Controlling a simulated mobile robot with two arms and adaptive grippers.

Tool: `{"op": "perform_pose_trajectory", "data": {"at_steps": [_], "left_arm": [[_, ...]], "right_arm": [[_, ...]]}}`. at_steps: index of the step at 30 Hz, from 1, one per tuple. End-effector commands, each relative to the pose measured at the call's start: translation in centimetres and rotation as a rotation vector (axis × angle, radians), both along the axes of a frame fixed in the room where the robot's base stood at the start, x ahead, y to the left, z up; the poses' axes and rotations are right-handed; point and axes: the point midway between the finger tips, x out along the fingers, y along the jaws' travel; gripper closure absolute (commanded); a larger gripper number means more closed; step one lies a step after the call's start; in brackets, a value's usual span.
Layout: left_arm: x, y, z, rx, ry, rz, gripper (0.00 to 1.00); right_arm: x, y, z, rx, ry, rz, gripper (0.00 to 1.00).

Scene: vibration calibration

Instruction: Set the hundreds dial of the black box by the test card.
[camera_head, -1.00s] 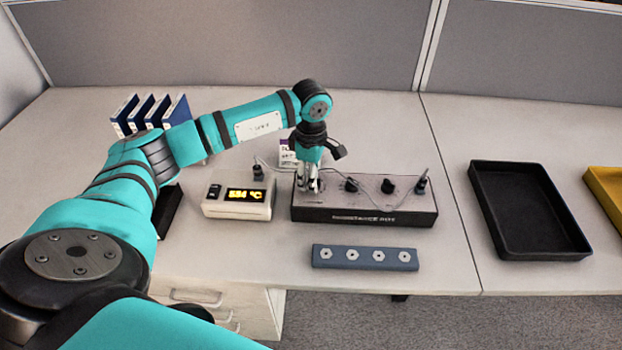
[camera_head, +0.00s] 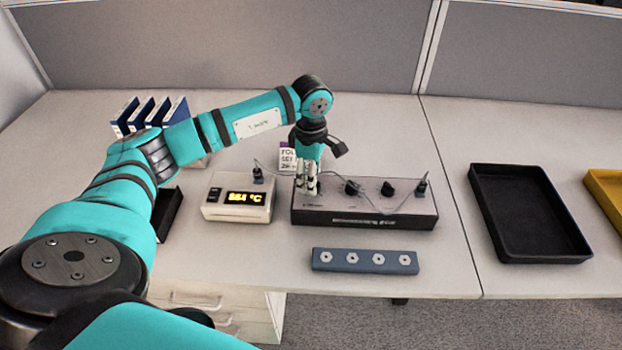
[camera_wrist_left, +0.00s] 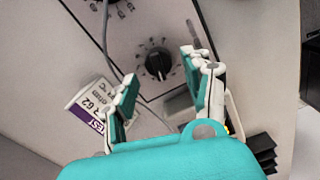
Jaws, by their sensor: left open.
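The black box (camera_head: 405,218) has a grey top with a row of dials and stands in the middle of the desk. My left gripper (camera_head: 307,188) points down over the left end of its top and hides the dial there. In the left wrist view, a black round dial (camera_wrist_left: 158,63) with a ring of marks lies between the open, apart fingers of the left gripper (camera_wrist_left: 161,72). The white and purple test card (camera_head: 287,157) stands behind the box. It also shows in the left wrist view (camera_wrist_left: 90,100), tilted and partly hidden by a finger.
A white meter (camera_head: 237,212) with a lit yellow display stands left of the box. A blue-grey strip (camera_head: 340,266) with several hex pieces lies in front. Thin leads cross the box top. A black tray (camera_head: 535,252) is at right; blue binders (camera_head: 150,112) stand back left.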

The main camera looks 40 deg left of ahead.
Motion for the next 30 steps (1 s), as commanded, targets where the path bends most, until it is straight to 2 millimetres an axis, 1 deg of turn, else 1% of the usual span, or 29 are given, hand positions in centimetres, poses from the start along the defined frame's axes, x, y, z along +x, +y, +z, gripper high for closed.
{"op": "perform_pose_trajectory", "data": {"at_steps": [1, 9, 12, 15, 20, 30], "left_arm": [[0.1, 0.1, 1.1, 0.001, -0.005, 0.0, 0.5], [0.1, 0.1, 6.9, 0.001, -0.006, 0.0, 0.5], [0.1, 0.0, 8.6, 0.0, -0.005, 0.0, 0.5], [0.1, 0.0, 9.7, 0.0, -0.004, 0.0, 0.5], [0.0, 0.0, 10.5, 0.0, -0.001, -0.001, 0.5], [0.0, 0.0, 10.5, 0.0, -0.001, -0.001, 0.5]], "right_arm": [[0.0, 0.0, 0.0, 0.0, 0.0, 0.0, 0.6], [0.0, 0.0, 0.0, 0.0, 0.0, -0.001, 0.6], [0.0, 0.0, 0.0, 0.0, 0.0, -0.001, 0.6], [0.0, 0.0, 0.0, 0.001, 0.0, -0.001, 0.6], [0.0, 0.1, 0.0, 0.001, 0.0, -0.001, 0.6], [0.0, 0.1, 0.0, 0.001, 0.0, -0.001, 0.6]]}}
